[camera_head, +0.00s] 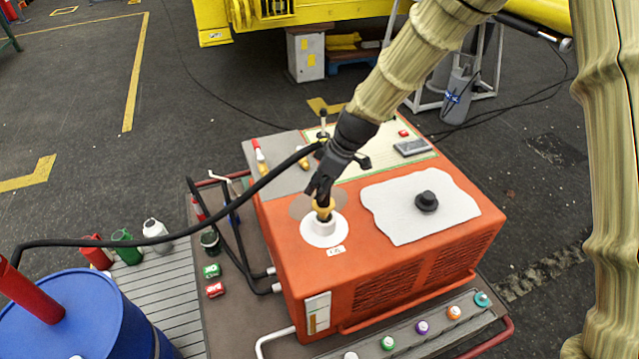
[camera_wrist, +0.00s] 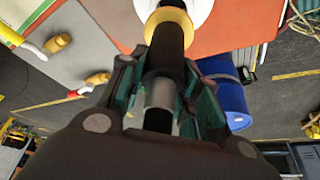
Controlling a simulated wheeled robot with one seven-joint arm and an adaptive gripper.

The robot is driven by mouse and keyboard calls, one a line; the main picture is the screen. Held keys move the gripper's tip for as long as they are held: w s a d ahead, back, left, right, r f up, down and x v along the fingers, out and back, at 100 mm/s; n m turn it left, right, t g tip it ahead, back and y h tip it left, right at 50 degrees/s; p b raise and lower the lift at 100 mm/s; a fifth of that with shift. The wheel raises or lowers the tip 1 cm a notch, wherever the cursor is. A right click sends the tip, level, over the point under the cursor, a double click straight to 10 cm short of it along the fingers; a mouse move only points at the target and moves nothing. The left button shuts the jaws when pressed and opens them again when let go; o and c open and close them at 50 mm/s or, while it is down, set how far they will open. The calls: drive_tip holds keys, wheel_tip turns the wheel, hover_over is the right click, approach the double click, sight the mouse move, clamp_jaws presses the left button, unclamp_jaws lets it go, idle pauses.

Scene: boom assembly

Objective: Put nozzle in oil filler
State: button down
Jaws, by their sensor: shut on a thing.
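The oil filler is a white round collar (camera_head: 325,234) on top of the orange machine, labelled beside its front edge. It also shows at the top of the wrist view (camera_wrist: 203,8). My gripper (camera_head: 321,190) is above the filler, fingers pointing down. In the wrist view my gripper (camera_wrist: 168,90) is shut around the dark nozzle (camera_wrist: 171,42), with a grey section between the fingers. A yellow ring (camera_head: 323,209) sits on the nozzle below the fingers. The nozzle's dark lower end is at the filler's middle; I cannot tell how deep it reaches.
A black hose (camera_head: 150,241) runs from the blue drum (camera_head: 75,315) to the gripper. A black cap (camera_head: 427,201) lies on a white cloth (camera_head: 385,215) on the machine (camera_head: 370,260). Levers and a panel are at the machine's back. Small bottles stand along its front.

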drive_tip(key=shift+f, duration=0.55)
drive_tip(key=c, duration=1)
unclamp_jaws()
drive_tip(key=shift+c, duration=0.2)
drive_tip(key=shift+v, duration=0.85)
drive_tip(key=b+v, duration=0.1)
drive_tip(key=v, duration=1)
drive_tip(key=shift+a+r+b, duration=0.15)
drive_tip(key=shift+r+b, duration=0.15)
drive_tip(key=shift+b, duration=0.05)
drive_tip(key=shift+w, duration=0.1)
